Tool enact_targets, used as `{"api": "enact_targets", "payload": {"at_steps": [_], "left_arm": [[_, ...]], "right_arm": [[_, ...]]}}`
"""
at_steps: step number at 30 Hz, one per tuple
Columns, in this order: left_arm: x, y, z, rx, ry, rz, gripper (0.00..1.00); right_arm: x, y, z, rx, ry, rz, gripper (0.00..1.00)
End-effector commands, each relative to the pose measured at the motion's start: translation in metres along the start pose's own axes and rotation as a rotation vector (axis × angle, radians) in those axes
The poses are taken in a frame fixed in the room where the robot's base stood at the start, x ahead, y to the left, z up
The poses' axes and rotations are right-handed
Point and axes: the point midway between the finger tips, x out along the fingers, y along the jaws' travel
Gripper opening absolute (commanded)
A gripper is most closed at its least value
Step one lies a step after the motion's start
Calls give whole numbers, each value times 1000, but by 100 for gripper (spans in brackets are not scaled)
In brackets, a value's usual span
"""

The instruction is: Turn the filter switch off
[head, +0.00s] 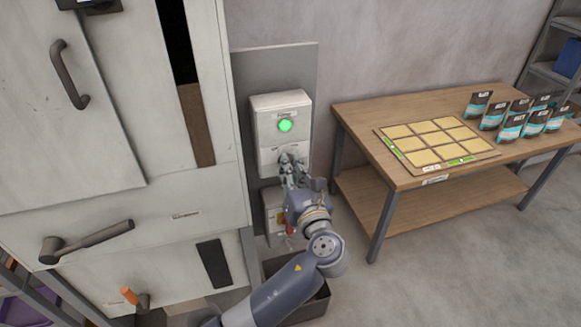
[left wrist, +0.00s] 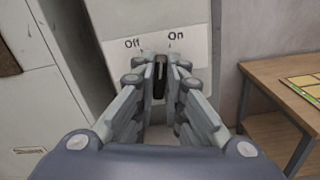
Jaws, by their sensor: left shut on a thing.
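The filter switch box (head: 265,130) is a white box on a grey wall panel, with a lit green lamp (head: 285,126). In the left wrist view its plate (left wrist: 195,50) reads "Off" on the left and "On" on the right. The dark switch handle (left wrist: 159,88) is below these labels, between my fingers. My left gripper (head: 289,160) is at the lower part of the box, shut on the handle. It also shows in the left wrist view (left wrist: 160,75). The fingers hide much of the handle, so I cannot tell which label it points at. My right gripper is not in view.
A large white cabinet (head: 185,220) with handles stands to the left. A second small box (head: 273,205) is below the switch box, with a dark bin (head: 315,306) under it. A wooden table (head: 365,105) with a gridded board (head: 436,140) and several pouches (head: 493,116) stands right.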

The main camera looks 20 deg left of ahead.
Motion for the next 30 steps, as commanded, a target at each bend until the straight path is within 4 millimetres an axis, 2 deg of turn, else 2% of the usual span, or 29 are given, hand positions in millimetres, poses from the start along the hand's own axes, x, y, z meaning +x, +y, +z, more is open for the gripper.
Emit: {"api": "enact_targets", "payload": {"at_steps": [18,30], "left_arm": [[0,2,-2,-559,0,0,0],[0,2,-2,-750,0,0,0]], "right_arm": [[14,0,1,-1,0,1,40],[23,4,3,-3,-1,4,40]]}}
